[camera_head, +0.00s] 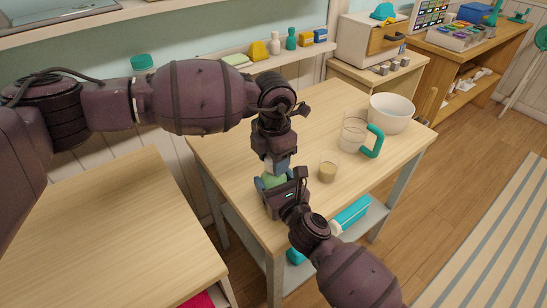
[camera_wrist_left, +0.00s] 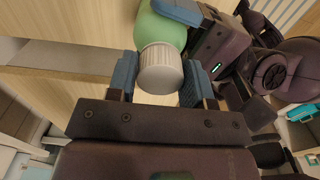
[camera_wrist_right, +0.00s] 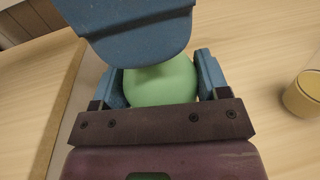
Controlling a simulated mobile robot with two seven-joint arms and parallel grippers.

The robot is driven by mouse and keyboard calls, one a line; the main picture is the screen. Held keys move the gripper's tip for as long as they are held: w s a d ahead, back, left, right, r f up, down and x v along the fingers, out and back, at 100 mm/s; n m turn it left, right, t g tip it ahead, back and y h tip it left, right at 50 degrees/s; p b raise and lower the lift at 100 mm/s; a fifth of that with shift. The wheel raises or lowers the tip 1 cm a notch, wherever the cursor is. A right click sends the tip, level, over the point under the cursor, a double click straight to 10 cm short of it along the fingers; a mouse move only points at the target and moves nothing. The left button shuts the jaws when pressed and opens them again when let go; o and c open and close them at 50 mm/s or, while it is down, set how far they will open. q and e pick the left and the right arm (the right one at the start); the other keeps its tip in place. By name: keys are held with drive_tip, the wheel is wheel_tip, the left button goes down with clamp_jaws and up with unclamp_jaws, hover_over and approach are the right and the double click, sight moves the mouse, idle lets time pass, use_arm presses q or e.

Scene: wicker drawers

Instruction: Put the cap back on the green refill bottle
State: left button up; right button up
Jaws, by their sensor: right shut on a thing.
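The green refill bottle (camera_wrist_right: 160,84) stands upright at the table's near edge, mostly hidden by my grippers in the head view (camera_head: 272,180). My right gripper (camera_head: 281,186) is shut around its body; in the right wrist view its fingers (camera_wrist_right: 162,88) press both sides. The white ribbed cap (camera_wrist_left: 160,70) is at the bottle's top, in line with it, in the left wrist view. My left gripper (camera_head: 278,165) is above the bottle, its blue fingers (camera_wrist_left: 160,82) on either side of the cap. Whether they grip it, and whether the cap is seated, I cannot tell.
A small tan cup (camera_head: 328,171), a clear jug with a teal handle (camera_head: 372,142) and a white bowl (camera_head: 391,112) stand to the right on the wooden table (camera_head: 228,150). The table's middle back is clear. A teal object (camera_head: 350,213) lies on the lower shelf.

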use_arm(q)
drive_tip(key=c, duration=0.3)
drive_tip(key=o, duration=1.1)
wheel_tip(320, 180, up, 12)
use_arm(e)
drive_tip(key=o, duration=1.8)
drive_tip(key=shift+s, duration=0.1)
